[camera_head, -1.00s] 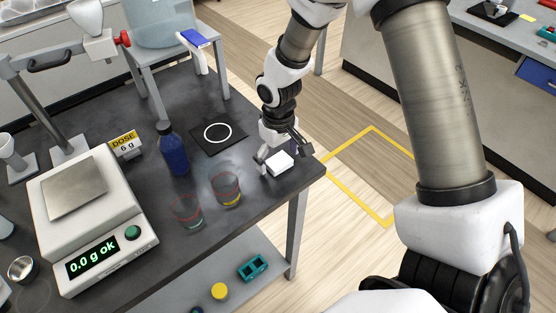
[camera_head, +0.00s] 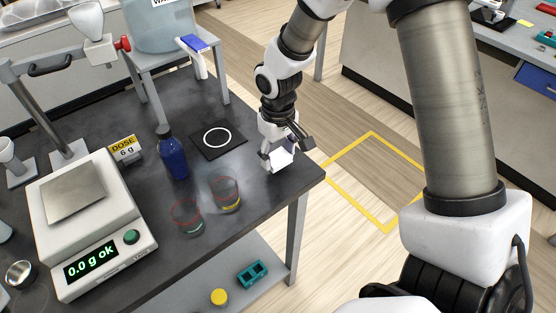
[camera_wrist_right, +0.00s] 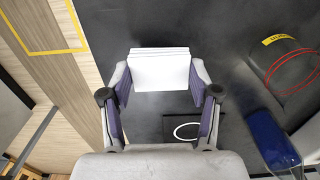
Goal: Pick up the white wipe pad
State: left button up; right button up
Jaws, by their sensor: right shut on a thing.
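The white wipe pad (camera_head: 281,160) is between the fingers of my right gripper (camera_head: 280,150), near the table's right corner in the head view. In the right wrist view the pad (camera_wrist_right: 160,71) is a white block with layered edges, and the right gripper (camera_wrist_right: 160,92) has a finger against each side of it. The pad looks tilted in the head view and seems to be at or just above the dark table top; the exact gap is hard to tell. My left gripper is not in view.
Two glass beakers (camera_head: 224,194) (camera_head: 187,217) stand left of the pad. A blue bottle (camera_head: 172,155) and a black mat with a white ring (camera_head: 218,139) are farther back. A scale (camera_head: 85,225) reads 0.0 g. The table's right edge is close to the gripper.

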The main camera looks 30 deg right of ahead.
jog(key=s+a+r+b, duration=0.1)
jog(key=s+a+b, duration=0.1)
jog(key=s+a, duration=0.2)
jog(key=s+a+r+b, duration=0.1)
jog(key=s+a, duration=0.3)
jog(key=s, duration=0.5)
jog(key=shift+s+a+b, duration=0.15)
jog(key=shift+s+b, duration=0.25)
jog(key=shift+b, duration=0.15)
jog(key=shift+r, duration=0.1)
jog(key=shift+c, duration=1.4)
